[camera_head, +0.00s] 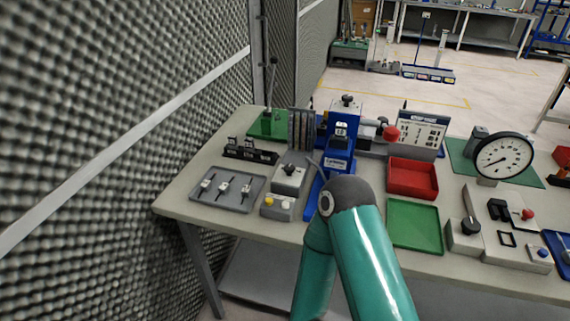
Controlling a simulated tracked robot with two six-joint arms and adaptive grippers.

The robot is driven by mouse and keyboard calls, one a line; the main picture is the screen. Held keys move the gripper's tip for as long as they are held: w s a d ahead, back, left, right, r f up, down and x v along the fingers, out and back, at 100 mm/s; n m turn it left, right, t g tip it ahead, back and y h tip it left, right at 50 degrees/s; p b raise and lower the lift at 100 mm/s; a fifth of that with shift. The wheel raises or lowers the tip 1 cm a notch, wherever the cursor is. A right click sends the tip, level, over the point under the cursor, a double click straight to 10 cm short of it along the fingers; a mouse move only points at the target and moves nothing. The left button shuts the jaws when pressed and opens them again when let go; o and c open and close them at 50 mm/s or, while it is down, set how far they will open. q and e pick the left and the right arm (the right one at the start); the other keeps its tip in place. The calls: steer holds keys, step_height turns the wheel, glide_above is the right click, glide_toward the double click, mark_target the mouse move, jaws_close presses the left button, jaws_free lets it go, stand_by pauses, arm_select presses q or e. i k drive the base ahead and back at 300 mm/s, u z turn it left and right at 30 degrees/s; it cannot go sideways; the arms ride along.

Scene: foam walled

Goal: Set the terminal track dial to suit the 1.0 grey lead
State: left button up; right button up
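A blue bench press (341,140) stands at the middle of the bench, with a small white number window and a dark knob on top. A grey box with a dark knob (290,170) stands left of it. I cannot tell which knob is the terminal track dial, nor read its setting. A grey tray (212,200) at the left holds three small slim items; I cannot tell whether one is the 1.0 grey lead. One teal arm of mine rises from the bottom middle and hides part of the bench before the press. Neither gripper's fingers can be seen.
A printed chart board (423,130) stands behind a red tray (413,179) and a green tray (414,226). A round gauge (503,157) and control boxes (464,235) are at the right. A black rack (250,150) is at the left. Grey foam walls (110,110) flank the bench's left end.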

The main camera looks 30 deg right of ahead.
mark_target(290, 169)
steer(key=z, duration=0.1)
steer(key=k, duration=1.15)
steer(key=z, duration=0.45)
steer(key=i, duration=1)
steer(key=u, duration=0.05)
